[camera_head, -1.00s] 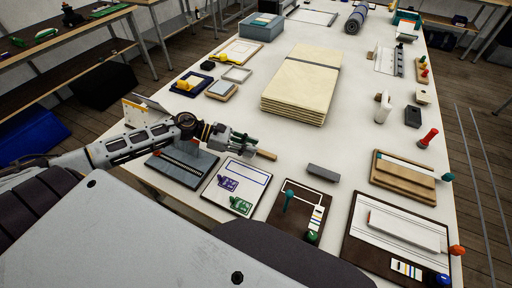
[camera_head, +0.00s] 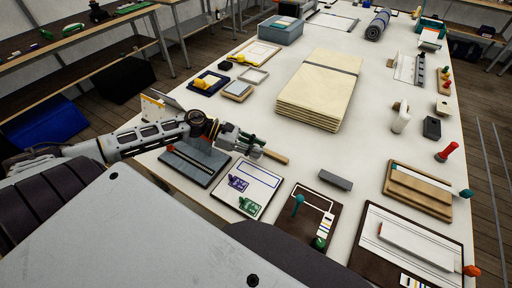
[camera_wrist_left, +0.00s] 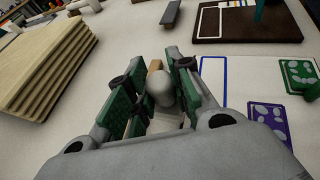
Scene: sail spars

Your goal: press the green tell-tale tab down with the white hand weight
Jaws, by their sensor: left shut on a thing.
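My left gripper (camera_head: 262,148) is shut on a wooden-ended piece (camera_head: 276,157), held over the table near the white board's far edge. In the left wrist view, a pale rounded part (camera_wrist_left: 160,86) shows between the green-padded fingers (camera_wrist_left: 157,90); I cannot tell whether this is the hand weight. An upright white piece (camera_head: 401,118) stands at the right of the table. A green patterned piece (camera_head: 245,206) lies on the white board (camera_head: 262,176), beside a purple one (camera_head: 237,183). I cannot tell whether the green one is the tell-tale tab. My right gripper is not in view.
A stack of cream panels (camera_head: 320,88) stands beyond my left gripper. A dark board (camera_head: 312,222) with a teal peg (camera_head: 298,202) and a green knob (camera_head: 319,243) lies right of the white board. A grey bar (camera_head: 335,180) lies behind it. The table centre is fairly clear.

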